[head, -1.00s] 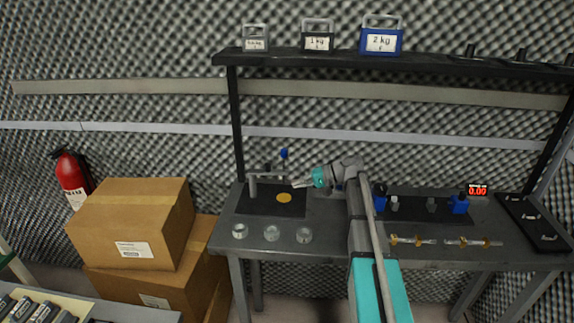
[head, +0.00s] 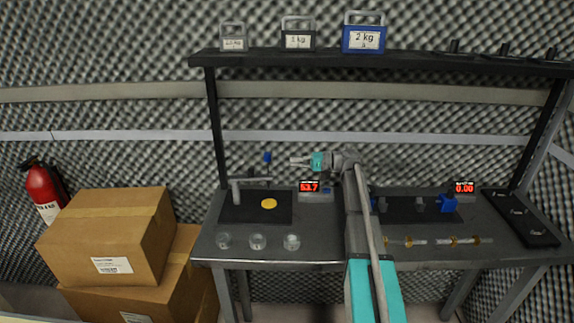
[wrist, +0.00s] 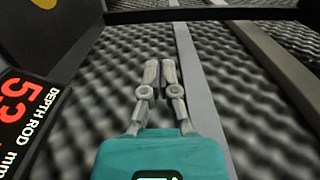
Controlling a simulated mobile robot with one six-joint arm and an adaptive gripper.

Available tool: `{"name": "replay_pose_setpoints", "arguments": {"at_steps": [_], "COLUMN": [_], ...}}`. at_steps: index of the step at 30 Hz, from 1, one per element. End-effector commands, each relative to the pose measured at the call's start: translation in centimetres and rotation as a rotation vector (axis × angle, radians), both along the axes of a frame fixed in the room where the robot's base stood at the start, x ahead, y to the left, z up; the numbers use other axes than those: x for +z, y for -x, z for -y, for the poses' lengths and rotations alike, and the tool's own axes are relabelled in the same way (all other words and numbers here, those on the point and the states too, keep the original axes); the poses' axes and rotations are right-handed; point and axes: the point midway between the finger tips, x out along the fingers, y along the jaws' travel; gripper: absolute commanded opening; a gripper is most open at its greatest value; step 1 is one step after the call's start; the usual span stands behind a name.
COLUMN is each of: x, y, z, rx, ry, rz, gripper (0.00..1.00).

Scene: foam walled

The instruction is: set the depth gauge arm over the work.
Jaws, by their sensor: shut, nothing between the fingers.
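The depth gauge has a grey post (head: 236,193) on a black mat (head: 230,214) at the left of the bench. Its arm (head: 252,180) reaches right from the post top, with a blue knob (head: 267,157) above its far end. A yellow disc (head: 269,203) lies on the mat, below the arm's end in the picture. Whether that end is exactly over the disc I cannot tell. A red display (head: 309,187) reads 53.7; the wrist view labels this display (wrist: 28,105) "DEPTH ROD mm". My gripper (head: 292,162) is shut and empty, raised right of the knob, apart from it.
Three clear glass pieces (head: 257,242) stand along the front left edge. A second display (head: 465,188) reads 0.00 near blue fixtures (head: 447,203) on the right. Brass-and-steel gauges (head: 405,241) lie at front right. Labelled weights (head: 364,35) stand on the overhead shelf (head: 330,60).

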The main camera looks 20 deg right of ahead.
Motion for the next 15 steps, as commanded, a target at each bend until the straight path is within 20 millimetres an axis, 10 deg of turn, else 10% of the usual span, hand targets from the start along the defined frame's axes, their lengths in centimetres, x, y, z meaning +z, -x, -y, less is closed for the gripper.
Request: {"name": "replay_pose_setpoints", "arguments": {"at_steps": [15], "x": [0.0], "y": [-1.7], "z": [-5.9], "rx": [0.001], "ry": [0.001], "rz": [0.0], "gripper": [0.0]}}
